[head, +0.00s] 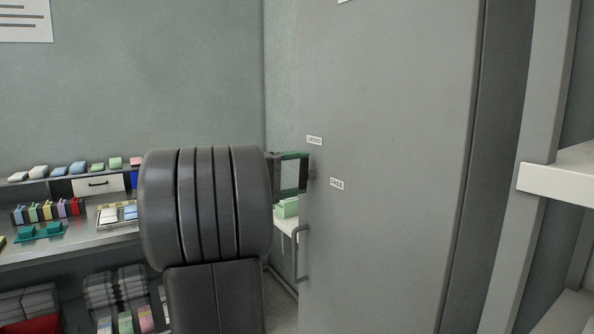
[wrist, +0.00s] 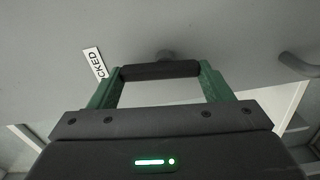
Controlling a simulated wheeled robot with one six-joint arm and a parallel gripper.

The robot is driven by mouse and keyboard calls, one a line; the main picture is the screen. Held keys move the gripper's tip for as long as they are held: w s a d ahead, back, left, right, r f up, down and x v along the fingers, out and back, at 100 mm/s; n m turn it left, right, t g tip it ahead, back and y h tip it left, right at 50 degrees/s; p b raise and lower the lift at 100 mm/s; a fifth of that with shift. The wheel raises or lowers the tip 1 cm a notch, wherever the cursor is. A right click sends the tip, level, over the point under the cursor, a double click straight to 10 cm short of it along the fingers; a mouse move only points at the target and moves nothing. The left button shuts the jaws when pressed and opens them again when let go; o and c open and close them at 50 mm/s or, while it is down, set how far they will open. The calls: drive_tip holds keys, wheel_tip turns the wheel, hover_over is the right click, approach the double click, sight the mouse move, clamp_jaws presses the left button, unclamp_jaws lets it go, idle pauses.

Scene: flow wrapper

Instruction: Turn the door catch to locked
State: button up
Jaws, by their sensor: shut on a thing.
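The door (head: 400,200) is a tall grey panel, and its catch (head: 311,173) sits near its left edge. In the wrist view the catch (wrist: 160,70) is a short dark bar on a round pivot. My gripper (head: 304,173) has green fingers and is shut on the catch, one finger at each end of the bar; the fingers also show in the wrist view (wrist: 160,76). A "LOCKED" label (head: 314,140) is above the catch, partly hidden by a finger in the wrist view (wrist: 94,62). A second label (head: 337,184), too small to read surely, is lower right.
A grey door handle (head: 300,252) stands out below the catch, and at right in the wrist view (wrist: 300,65). A bench (head: 75,246) with small coloured boxes is at left. White shelves (head: 560,178) stand at right. My dark arm hides the middle left.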

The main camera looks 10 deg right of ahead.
drive_tip(key=shift+n, duration=0.6)
drive_tip(key=o, duration=1)
drive_tip(key=v, duration=1.3)
drive_tip(key=shift+a+p, duration=0.35)
drive_tip(key=shift+a, duration=0.05)
